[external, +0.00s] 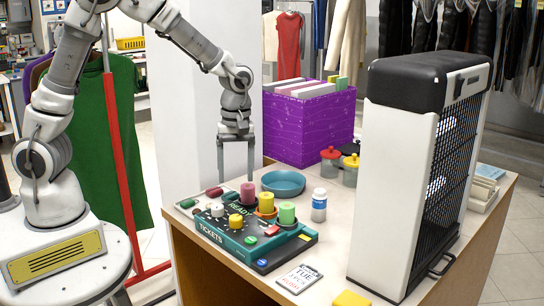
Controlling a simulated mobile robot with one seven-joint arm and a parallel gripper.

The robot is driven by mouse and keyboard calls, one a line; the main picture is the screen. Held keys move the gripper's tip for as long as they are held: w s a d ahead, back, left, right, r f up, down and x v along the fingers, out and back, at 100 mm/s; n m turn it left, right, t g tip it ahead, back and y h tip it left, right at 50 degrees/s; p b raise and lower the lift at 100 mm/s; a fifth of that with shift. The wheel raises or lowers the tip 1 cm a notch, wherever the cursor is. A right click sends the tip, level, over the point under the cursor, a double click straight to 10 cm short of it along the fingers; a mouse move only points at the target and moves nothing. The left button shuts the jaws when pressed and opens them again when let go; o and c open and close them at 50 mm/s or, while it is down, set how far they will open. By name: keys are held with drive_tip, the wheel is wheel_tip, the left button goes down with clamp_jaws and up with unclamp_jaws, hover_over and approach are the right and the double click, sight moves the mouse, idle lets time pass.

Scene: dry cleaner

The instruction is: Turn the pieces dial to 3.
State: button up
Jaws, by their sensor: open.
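A teal ticket box (250,250) marked "TICKETS" and "READY" lies on the counter's near left part. Its dark top carries a white knob (217,209), a yellow knob (236,221) and small coloured buttons. I cannot tell which knob is the pieces dial, and its markings and setting are too small to read. My gripper (237,174) points down with its two fingers spread and empty. In the picture it is above and behind the box, apart from it, near the white pillar.
Pink, yellow and green spools (287,213) stand at the box's back. A tall black-and-white heater-like unit (392,190) fills the right. A calendar card (299,278) lies in front.

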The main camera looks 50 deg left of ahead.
sight(236, 217)
drive_tip(key=f+b, duration=0.1)
drive_tip(key=f, duration=1.1)
drive_tip(key=shift+s+a+b, duration=0.15)
drive_tip(key=shift+s+b, duration=0.05)
drive_tip(key=shift+b, duration=0.2)
clamp_jaws()
